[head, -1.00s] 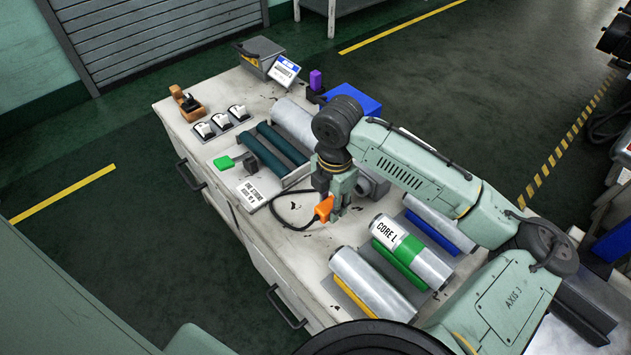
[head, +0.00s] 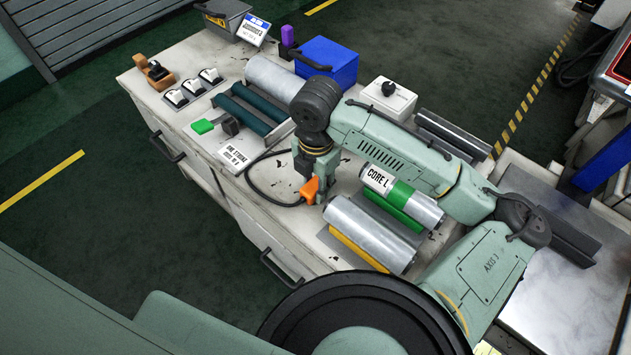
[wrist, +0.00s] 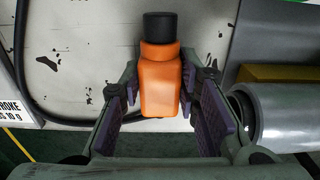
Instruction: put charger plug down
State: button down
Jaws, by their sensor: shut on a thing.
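The orange charger plug (head: 311,189) with a black end is in my gripper (head: 316,196), low over the white bench top (head: 347,173). In the wrist view the charger plug (wrist: 162,80) sits between the two purple-padded fingers of my gripper (wrist: 160,98), its black end pointing to the top of the picture. A black cable (head: 262,187) runs from the plug's area in a curve along the bench. I cannot tell whether the plug touches the bench top.
A grey roll (head: 372,232) and the CORE L roll (head: 412,203) lie right of my gripper. A label plate (head: 240,157) and green rollers (head: 250,112) lie to its left. A blue box (head: 327,62) and a white box with a black knob (head: 389,97) stand at the back.

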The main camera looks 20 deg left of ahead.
aim_at(316, 184)
jog(key=shift+f, duration=0.25)
jog(key=shift+f, duration=0.2)
jog(key=c, duration=1.2)
grip_release()
jog(key=shift+r, duration=0.1)
notch_tip(316, 184, up, 12)
jog(key=shift+r, duration=0.15)
jog(key=shift+s, duration=0.1)
